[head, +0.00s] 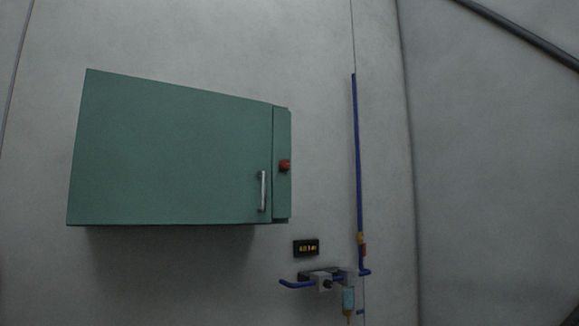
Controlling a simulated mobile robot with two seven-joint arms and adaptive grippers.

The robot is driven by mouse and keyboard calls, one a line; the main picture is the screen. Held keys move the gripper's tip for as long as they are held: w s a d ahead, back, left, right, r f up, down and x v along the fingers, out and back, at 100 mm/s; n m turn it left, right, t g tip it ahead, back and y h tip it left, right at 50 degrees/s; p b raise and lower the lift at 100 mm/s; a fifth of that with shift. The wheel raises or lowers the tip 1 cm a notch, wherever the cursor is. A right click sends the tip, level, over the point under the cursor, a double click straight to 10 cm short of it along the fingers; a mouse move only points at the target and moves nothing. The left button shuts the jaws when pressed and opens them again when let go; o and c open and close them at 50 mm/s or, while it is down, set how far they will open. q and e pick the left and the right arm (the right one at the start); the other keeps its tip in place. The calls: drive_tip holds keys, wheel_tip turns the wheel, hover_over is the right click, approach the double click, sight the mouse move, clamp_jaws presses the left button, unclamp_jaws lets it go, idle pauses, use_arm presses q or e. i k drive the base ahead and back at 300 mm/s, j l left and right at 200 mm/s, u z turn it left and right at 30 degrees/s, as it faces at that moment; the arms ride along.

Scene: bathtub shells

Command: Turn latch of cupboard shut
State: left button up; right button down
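A green cupboard (170,155) hangs on the pale grey wall, left of the picture's middle. Its door looks closed against the narrow green strip (282,195) at its right side. A silver vertical handle (263,191) sits near the door's lower right edge. A small red knob (285,165), which looks like the latch, sits on the strip, right of and above the handle. Its turned position is too small to tell. Neither of my grippers shows in the head view.
A blue pipe (358,160) runs down the wall right of the cupboard. Below the cupboard's right side are a small black display (306,247) and a grey fitting with blue pipe ends (322,280). The wall farther right is bare, with a dark pipe (520,33) above.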

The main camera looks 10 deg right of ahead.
sight(284, 164)
drive_tip(key=i+l+u, duration=0.15)
drive_tip(key=l, duration=0.55)
drive_tip(key=i+l+u, duration=0.2)
drive_tip(key=l, duration=0.6)
drive_tip(key=i+l+u, duration=0.15)
drive_tip(key=l, duration=0.6)
drive_tip(key=i+l+u, duration=0.15)
drive_tip(key=l, duration=0.65)
drive_tip(key=i+l+u, duration=0.2)
drive_tip(key=l, duration=0.6)
drive_tip(key=k, duration=0.05)
